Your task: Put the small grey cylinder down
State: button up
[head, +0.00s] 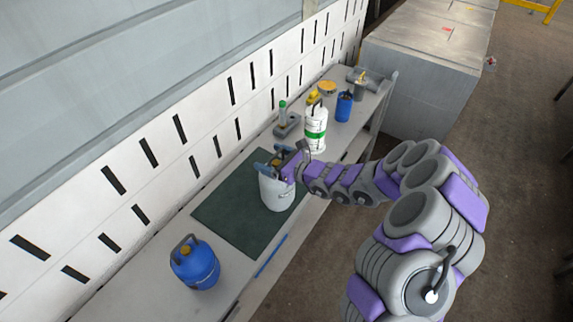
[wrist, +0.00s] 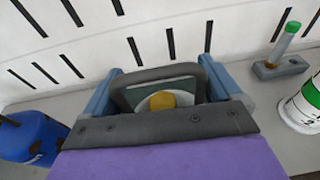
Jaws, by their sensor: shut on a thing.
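The small grey cylinder (head: 277,194) is pale grey, upright, and over the dark green mat (head: 230,212) on the bench. I cannot tell whether its base touches the mat. My gripper (head: 274,164) is at its top, shut on it. In the wrist view my gripper (wrist: 168,90) has its blue fingers on either side of the cylinder's dark handle (wrist: 160,73) and yellow cap (wrist: 163,100). The body of the cylinder is hidden there behind my gripper.
A blue cylinder (head: 195,265) stands left of the mat. A white cylinder with a green band (head: 315,130), a blue cylinder (head: 344,107) and other items stand beyond. A slotted white wall (head: 190,140) runs behind the bench. The mat's left part is clear.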

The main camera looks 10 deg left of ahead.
jog(key=w+a+f+b, duration=0.2)
jog(key=a+f, duration=0.2)
jog(key=a, duration=0.2)
jog(key=o, duration=1.8)
jog(key=shift+s, duration=0.15)
jog(key=shift+c, duration=0.2)
jog(key=p+v, duration=0.2)
jog(key=v, duration=1)
